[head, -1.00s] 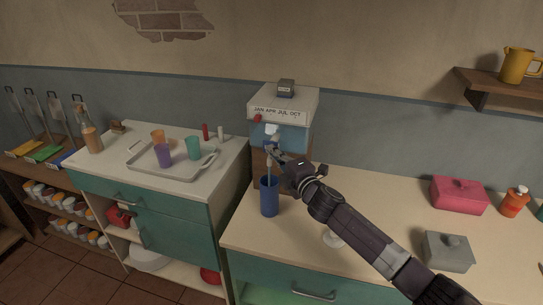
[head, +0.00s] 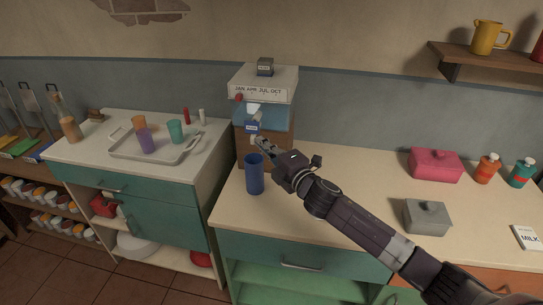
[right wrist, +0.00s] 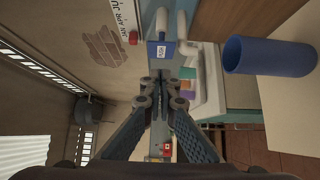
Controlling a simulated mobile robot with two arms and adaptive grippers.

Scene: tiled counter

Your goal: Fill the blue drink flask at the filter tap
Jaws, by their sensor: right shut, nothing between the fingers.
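The blue flask (head: 254,176) stands upright on the counter, open at the top, below and in front of the filter tap (head: 253,121). Its inside is dark and I cannot tell a water level. The tap has a blue tag and sits on the front of the filter tank (head: 265,97). My right gripper (head: 262,143) is shut and empty, just below and in front of the tap, above the flask. In the right wrist view the shut fingertips (right wrist: 161,80) are close to the blue tag (right wrist: 160,50), and the flask (right wrist: 270,56) is at the right. My left gripper is out of view.
A metal tray (head: 165,152) with several cups stands on the left cabinet, across a gap. A grey lidded box (head: 427,217), a pink box (head: 436,164) and orange and teal bottles stand to the right. The counter front is clear.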

